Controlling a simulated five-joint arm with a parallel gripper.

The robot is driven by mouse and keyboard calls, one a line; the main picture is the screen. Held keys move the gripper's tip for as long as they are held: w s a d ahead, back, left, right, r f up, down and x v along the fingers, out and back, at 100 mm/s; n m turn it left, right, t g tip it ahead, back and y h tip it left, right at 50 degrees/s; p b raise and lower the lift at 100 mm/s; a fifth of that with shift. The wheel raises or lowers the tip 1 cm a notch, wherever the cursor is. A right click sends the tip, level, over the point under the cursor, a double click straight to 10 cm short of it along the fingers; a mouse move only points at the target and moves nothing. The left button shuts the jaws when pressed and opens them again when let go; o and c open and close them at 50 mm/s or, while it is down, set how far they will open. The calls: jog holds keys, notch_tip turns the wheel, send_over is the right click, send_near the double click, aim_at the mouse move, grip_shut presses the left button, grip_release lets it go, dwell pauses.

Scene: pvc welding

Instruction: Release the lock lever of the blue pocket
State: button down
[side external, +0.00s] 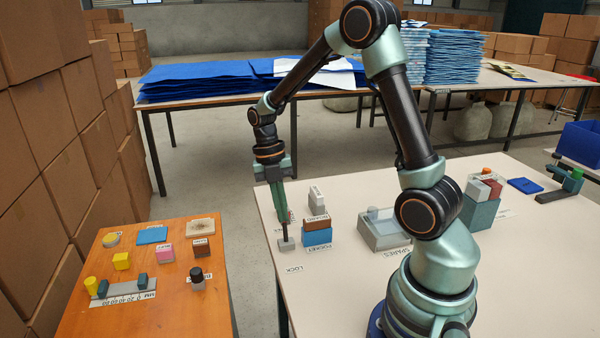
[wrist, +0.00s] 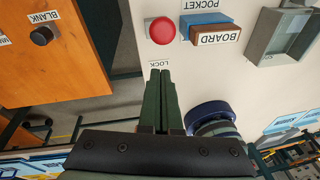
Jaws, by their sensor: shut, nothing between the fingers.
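The lock's grey base with its dark upright lever (side external: 284,233) stands at the left of the white table. In the wrist view a round red knob (wrist: 160,30) shows beside the LOCK label, just beyond my fingertips. The blue pocket (side external: 317,238) stands right of the lock, with a brown board (side external: 316,224) in its top; the pocket also shows in the wrist view (wrist: 204,18). My gripper (side external: 282,217) points down at the lever's upper end, fingers shut and empty. In the wrist view the shut fingertips (wrist: 160,73) lie close together. I cannot tell whether they touch the lever.
A grey block (side external: 317,202) stands behind the pocket. A grey SPARES tray (side external: 384,230) lies to the right. An orange table (side external: 150,255) with small coloured blocks stands left, across a gap. The white table is clear in front of the pocket.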

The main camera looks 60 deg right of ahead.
jog(key=shift+w+d+f, duration=0.3)
jog(key=shift+d, duration=0.2)
jog(key=shift+w+d+f, duration=0.25)
jog(key=shift+d, duration=0.2)
